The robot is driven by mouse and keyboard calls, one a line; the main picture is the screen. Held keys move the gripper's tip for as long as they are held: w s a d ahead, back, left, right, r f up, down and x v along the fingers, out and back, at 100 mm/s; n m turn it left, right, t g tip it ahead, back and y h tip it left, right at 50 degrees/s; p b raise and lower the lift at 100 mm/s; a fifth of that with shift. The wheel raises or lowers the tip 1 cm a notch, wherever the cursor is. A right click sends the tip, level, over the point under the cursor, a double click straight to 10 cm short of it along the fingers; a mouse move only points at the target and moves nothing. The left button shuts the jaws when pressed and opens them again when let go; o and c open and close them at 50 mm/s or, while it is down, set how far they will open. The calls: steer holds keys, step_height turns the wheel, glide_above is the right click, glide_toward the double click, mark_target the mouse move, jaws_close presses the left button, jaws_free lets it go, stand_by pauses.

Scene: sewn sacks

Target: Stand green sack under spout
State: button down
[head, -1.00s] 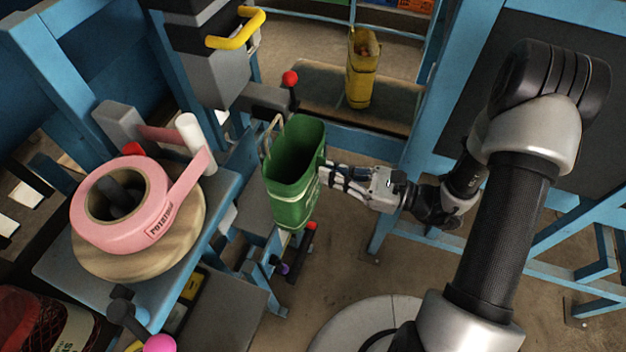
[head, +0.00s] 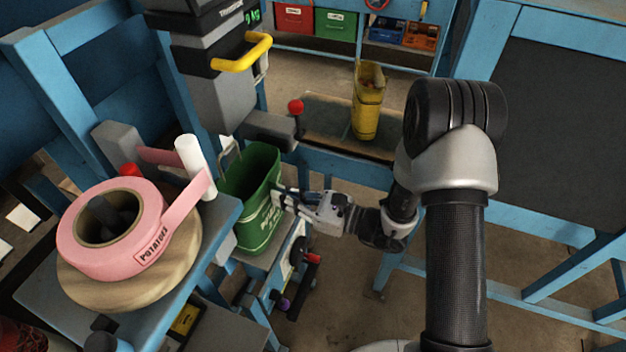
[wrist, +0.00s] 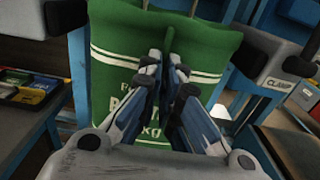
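The green sack (head: 262,213) stands upright with its mouth open and upward, just below and in front of the grey spout housing (head: 220,92) with the yellow handle. Its lower end is at a grey platform (head: 265,256); I cannot tell whether it rests there. My gripper (head: 282,194) reaches it from the right. In the wrist view the fingers (wrist: 166,72) close together on a fold of the green sack's (wrist: 112,62) printed side. The spout's outlet is hidden in these views.
A pink label roll (head: 112,228) on a wooden disc stands close on the left. A red-knobbed lever (head: 296,106) is just behind the sack. A yellow sack (head: 367,105) stands further back. A clamp (wrist: 284,62) shows at right in the wrist view.

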steer(key=shift+f, duration=0.2)
steer(key=c, duration=1.8)
jaws_free()
steer(key=shift+a+r, duration=0.1)
steer(key=shift+r, duration=0.05)
